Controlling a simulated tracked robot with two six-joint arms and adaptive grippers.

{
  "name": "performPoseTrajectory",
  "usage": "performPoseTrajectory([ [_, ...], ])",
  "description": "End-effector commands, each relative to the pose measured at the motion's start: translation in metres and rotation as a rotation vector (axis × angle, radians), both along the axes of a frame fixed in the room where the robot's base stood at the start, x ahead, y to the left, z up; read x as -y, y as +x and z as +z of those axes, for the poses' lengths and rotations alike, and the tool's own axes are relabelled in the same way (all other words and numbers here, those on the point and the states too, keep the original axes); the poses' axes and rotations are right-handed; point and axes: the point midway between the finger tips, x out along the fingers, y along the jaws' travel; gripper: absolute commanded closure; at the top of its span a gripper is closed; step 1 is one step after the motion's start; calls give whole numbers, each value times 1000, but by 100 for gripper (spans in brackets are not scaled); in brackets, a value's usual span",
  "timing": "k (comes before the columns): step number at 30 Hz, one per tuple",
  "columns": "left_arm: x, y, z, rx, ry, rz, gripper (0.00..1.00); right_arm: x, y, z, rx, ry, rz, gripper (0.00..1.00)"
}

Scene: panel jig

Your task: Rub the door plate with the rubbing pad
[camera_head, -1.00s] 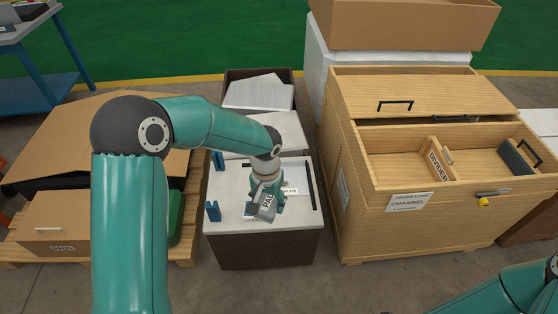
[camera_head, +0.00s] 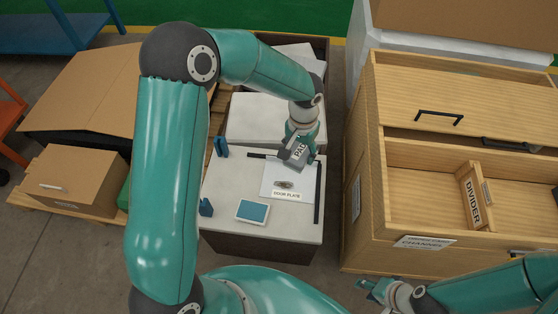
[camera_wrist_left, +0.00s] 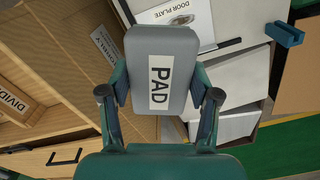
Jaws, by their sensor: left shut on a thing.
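The grey rubbing pad (camera_head: 299,152), labelled PAD, is held in my left gripper (camera_head: 303,155). In the left wrist view the pad (camera_wrist_left: 153,72) sits between the two fingers, which are shut on its sides. The white door plate (camera_head: 275,177) lies on the light worktop, with a dark oval mark on it and a DOOR PLATE label at its near edge. The pad is at the plate's far right part; I cannot tell whether it touches. The plate also shows in the left wrist view (camera_wrist_left: 200,28). My right gripper (camera_head: 374,289) is low at the right, away from the plate, its opening unclear.
Blue posts (camera_head: 205,207) stand along the worktop's left side. A blue flat piece (camera_head: 252,211) lies near its front. Dark strips (camera_head: 317,193) border the plate. A wooden cabinet (camera_head: 380,225) with a divider (camera_head: 472,196) is at the right, and cardboard boxes (camera_head: 80,180) are at the left.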

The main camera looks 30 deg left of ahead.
Motion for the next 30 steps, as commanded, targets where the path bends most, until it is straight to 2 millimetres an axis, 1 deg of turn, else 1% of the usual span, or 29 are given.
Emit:
performPoseTrajectory([
  [11, 4, 3, -1, 0, 0, -10, 66, 0, -1, 0, -1, 0, 0, 60],
  [14, 2, 3, -7, 0, 0, -12, 66, 0, 0, -7, -1, 0, 0, 60],
  [16, -1, 3, -16, -1, 0, -14, 66, 0, 0, -17, -1, 0, 0, 60],
  [20, -13, 5, -45, -2, 0, -27, 66, 0, -1, -48, -1, 0, 0, 60],
  [27, -47, 8, -118, -1, -1, -71, 66, 0, -1, -127, -1, 0, 0, 60],
  [30, -62, 9, -144, 0, 0, -92, 66, 0, -1, -157, -1, 0, 0, 60],
])
